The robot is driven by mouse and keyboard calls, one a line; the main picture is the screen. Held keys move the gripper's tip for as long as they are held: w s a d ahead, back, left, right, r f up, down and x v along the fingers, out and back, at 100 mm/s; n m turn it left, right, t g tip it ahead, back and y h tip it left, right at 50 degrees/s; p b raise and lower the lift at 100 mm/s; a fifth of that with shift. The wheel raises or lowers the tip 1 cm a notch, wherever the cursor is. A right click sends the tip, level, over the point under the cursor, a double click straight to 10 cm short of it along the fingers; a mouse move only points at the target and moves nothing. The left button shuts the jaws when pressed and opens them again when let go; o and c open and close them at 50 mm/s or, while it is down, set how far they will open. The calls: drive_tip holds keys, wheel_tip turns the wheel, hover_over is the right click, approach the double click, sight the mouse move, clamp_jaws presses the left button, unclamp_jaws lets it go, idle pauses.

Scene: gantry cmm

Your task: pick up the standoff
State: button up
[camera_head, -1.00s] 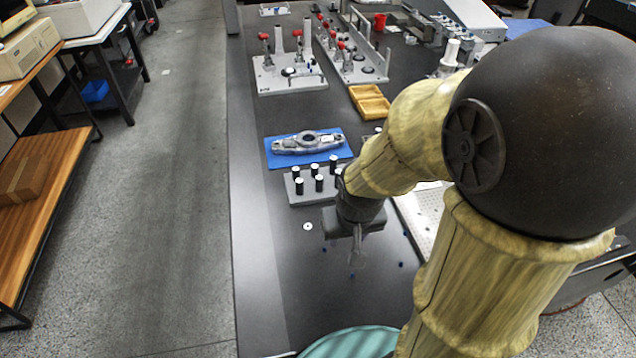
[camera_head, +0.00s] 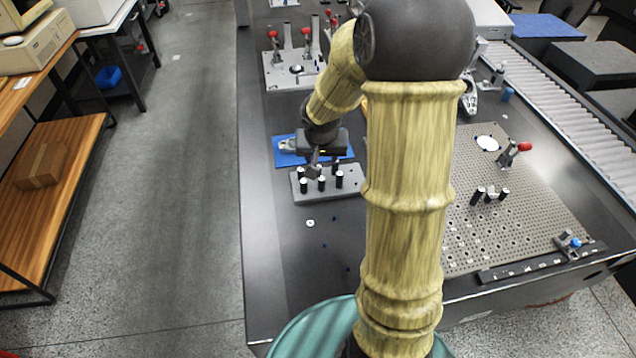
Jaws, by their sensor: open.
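Several black standoffs with pale tops stand upright in a grey block (camera_head: 350,192) on the dark table; one at the front left (camera_head: 304,186) and one at the right (camera_head: 339,179) show clearly. My gripper (camera_head: 314,172) is open and points down over the back of this block, among or just above the standoffs. Its fingers hide part of the back row, and I cannot tell whether they touch a standoff. More black cylinders like these (camera_head: 478,194) stand on the perforated plate at the right.
A blue mat (camera_head: 284,157) with a grey metal part lies just behind the block. A fixture plate with red-handled clamps (camera_head: 280,75) is further back. A small white washer (camera_head: 310,223) lies in front. The perforated plate (camera_head: 470,240) fills the right side.

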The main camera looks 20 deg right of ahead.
drive_tip(key=b, duration=0.3)
hover_over(322, 178)
drive_tip(key=s+a, duration=0.1)
drive_tip(key=s, duration=0.1)
drive_tip(key=f, duration=1)
drive_tip(key=shift+a+f, duration=0.2)
drive_tip(key=shift+f, duration=0.1)
drive_tip(key=shift+w+d+f, duration=0.1)
drive_tip(key=shift+f, duration=0.25)
drive_tip(key=b+x, duration=0.1)
drive_tip(key=x, duration=0.4)
drive_tip(key=shift+d+f, duration=0.1)
clamp_jaws()
